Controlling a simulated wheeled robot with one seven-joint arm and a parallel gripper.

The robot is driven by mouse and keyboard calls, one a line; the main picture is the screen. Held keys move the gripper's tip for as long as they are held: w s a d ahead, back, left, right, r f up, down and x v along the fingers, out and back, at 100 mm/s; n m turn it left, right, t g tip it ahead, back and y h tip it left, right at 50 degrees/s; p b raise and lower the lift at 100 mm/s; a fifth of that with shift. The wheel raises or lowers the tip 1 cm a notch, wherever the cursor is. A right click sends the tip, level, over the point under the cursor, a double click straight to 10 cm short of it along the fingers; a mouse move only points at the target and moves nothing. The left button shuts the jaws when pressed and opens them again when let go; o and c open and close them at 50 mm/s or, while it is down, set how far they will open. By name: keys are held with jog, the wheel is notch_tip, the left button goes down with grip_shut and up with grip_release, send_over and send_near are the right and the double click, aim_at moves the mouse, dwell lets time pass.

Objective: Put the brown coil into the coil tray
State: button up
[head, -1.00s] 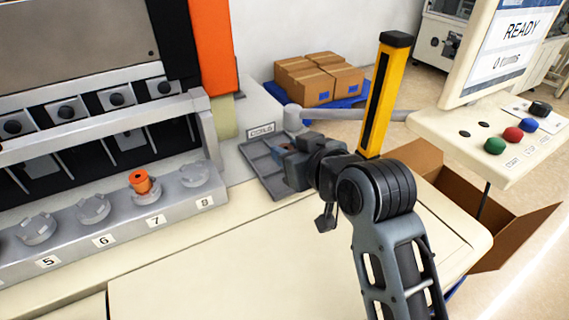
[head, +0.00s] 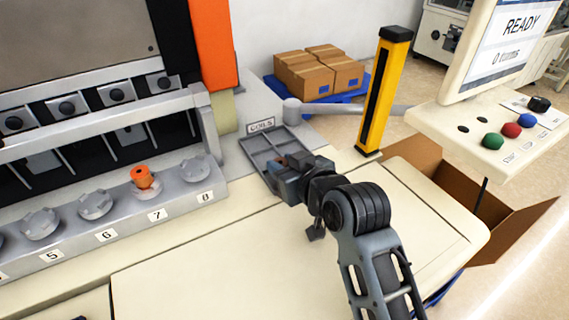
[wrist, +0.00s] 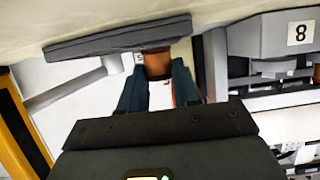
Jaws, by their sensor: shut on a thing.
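The brown coil (wrist: 157,64) is between the two fingertips of my gripper (wrist: 158,84) in the wrist view. My gripper is shut on it. In the head view only a small brown patch of the coil (head: 282,160) shows beside my gripper (head: 276,170); the rest is hidden. The grey coil tray (head: 254,147) has low walls and dividers and lies under and behind my gripper. In the wrist view the tray (wrist: 90,46) appears edge-on, right by the coil. I cannot tell whether the coil touches the tray.
An orange coil (head: 142,176) sits on the feeder row (head: 178,210) near label 7. A yellow post (head: 384,90) and a grey rail (head: 345,109) stand behind the tray. A control panel (head: 495,130) is at the right. The cream tabletop (head: 220,265) in front is clear.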

jog(key=shift+f, duration=0.35)
jog(key=o, duration=0.6)
jog(key=shift+c, duration=0.2)
jog(key=o, duration=0.5)
jog(key=shift+s+f, duration=0.1)
jog(key=shift+f, duration=0.15)
jog(key=shift+c, duration=0.2)
jog(key=shift+r, duration=0.2)
jog(key=r+b+v, duration=0.1)
jog(key=v, duration=1.1)
jog(key=shift+r+b, duration=0.15)
jog(key=shift+b, duration=0.2)
jog(key=shift+d, duration=0.1)
